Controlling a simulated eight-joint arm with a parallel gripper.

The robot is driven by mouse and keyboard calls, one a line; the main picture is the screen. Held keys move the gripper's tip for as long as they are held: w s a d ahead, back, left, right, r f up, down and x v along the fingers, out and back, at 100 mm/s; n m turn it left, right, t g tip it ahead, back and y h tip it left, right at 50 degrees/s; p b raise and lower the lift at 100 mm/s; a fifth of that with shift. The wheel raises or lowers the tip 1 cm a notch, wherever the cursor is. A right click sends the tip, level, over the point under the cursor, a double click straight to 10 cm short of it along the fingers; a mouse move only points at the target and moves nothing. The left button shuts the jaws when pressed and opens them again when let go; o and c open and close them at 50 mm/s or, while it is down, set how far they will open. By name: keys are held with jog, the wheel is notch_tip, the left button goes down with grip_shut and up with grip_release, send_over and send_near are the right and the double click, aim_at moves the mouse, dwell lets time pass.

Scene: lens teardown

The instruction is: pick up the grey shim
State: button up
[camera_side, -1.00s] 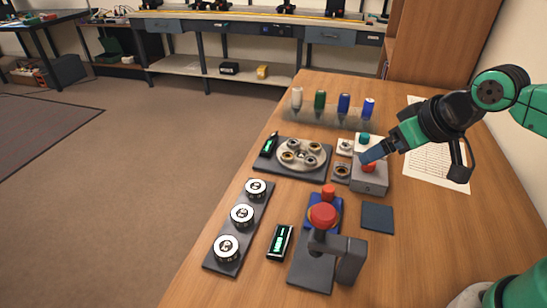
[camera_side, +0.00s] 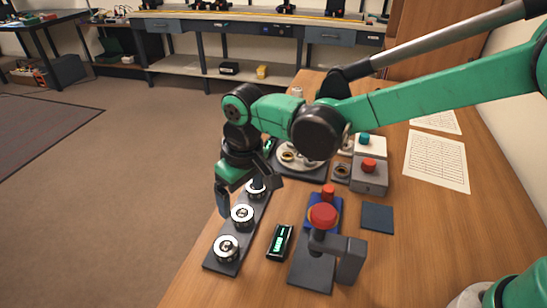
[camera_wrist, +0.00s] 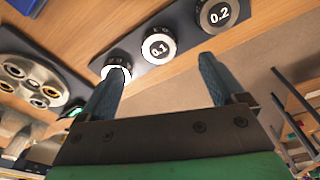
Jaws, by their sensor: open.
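I cannot make out a separate grey shim in either view. Three round black-and-white pieces sit in a row on a dark strip (camera_side: 212,262) at the table's left edge. The middle one (camera_side: 242,215) reads 0.1 in the wrist view (camera_wrist: 158,47). The near one (camera_side: 226,248) reads 0.2 in the wrist view (camera_wrist: 216,14). My gripper (camera_side: 249,199) is open and empty above the far and middle pieces. Its blue-grey fingers are spread in the wrist view (camera_wrist: 162,68).
A small device with a lit display (camera_side: 280,242) lies right of the strip. A round tray with rings (camera_wrist: 30,80) shows left in the wrist view. A dark blue pad (camera_side: 377,217) lies at right.

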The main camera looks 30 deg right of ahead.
aim_at(242, 213)
jog(key=shift+w+a+f, duration=0.1)
jog(key=shift+w+f, duration=0.05)
jog(key=shift+f, duration=1.1)
jog(key=shift+w+f, duration=0.15)
jog(key=shift+f, duration=1.1)
jog(key=c, duration=1.3)
